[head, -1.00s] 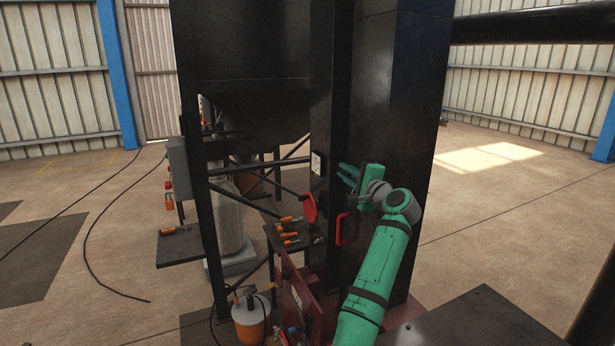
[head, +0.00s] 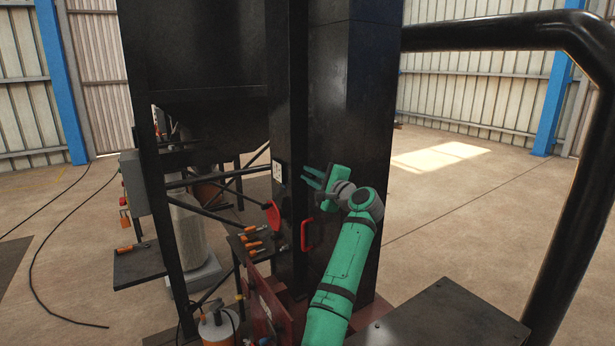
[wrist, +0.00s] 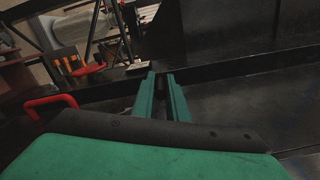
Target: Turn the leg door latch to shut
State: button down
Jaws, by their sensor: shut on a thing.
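My gripper (head: 307,177) is at the front of the tall black leg (head: 345,110), right of a small white plate. In the wrist view its two green fingers (wrist: 161,82) are close together, with a small dark piece between them. I take this piece to be the leg door latch (wrist: 161,78). It is dark on dark and mostly hidden by the fingers, so its angle cannot be made out. A red pull handle (head: 307,235) is on the leg below my gripper; it also shows at the left in the wrist view (wrist: 50,104).
A red round-ended part (head: 273,214) stands left of the handle. Orange-handled tools (head: 252,241) lie on a small dark shelf. A thick black pipe (head: 500,38) runs along the right. A dark flat-topped box (head: 440,318) is at the lower right. Open floor lies beyond.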

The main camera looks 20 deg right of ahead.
jog(key=c, duration=1.8)
grip_release()
jog(key=shift+d, duration=0.25)
jog(key=shift+o, duration=0.3)
jog(key=shift+a, duration=0.15)
jog(key=v, duration=1.1)
jog(key=shift+w, duration=0.1)
